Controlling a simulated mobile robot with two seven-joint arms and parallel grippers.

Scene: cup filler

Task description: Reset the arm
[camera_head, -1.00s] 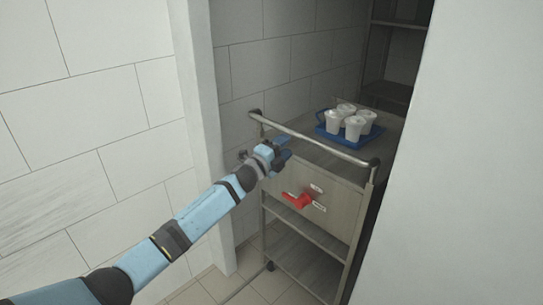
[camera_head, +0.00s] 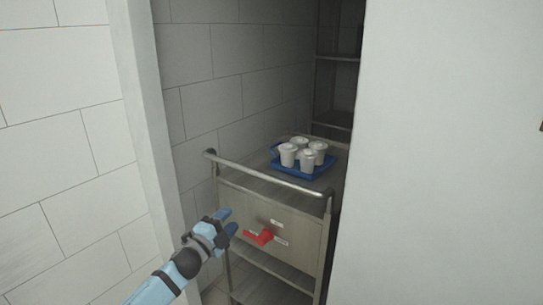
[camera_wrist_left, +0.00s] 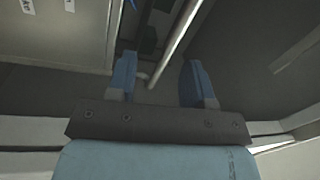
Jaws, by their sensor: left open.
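My left arm comes in from the bottom left in the head view. Its gripper (camera_head: 227,222) is in front of the metal cart (camera_head: 285,188), left of the red handle. In the left wrist view the two blue fingers of the gripper (camera_wrist_left: 160,82) stand apart with nothing between them. My right gripper is not in view.
A blue tray (camera_head: 318,172) with several white cups (camera_head: 288,154) stands on the cart's top. The red handle (camera_head: 260,237) is on the cart's front panel. A push bar (camera_head: 265,177) runs along its near edge. White walls flank the opening, with a shelf rack (camera_head: 335,88) behind.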

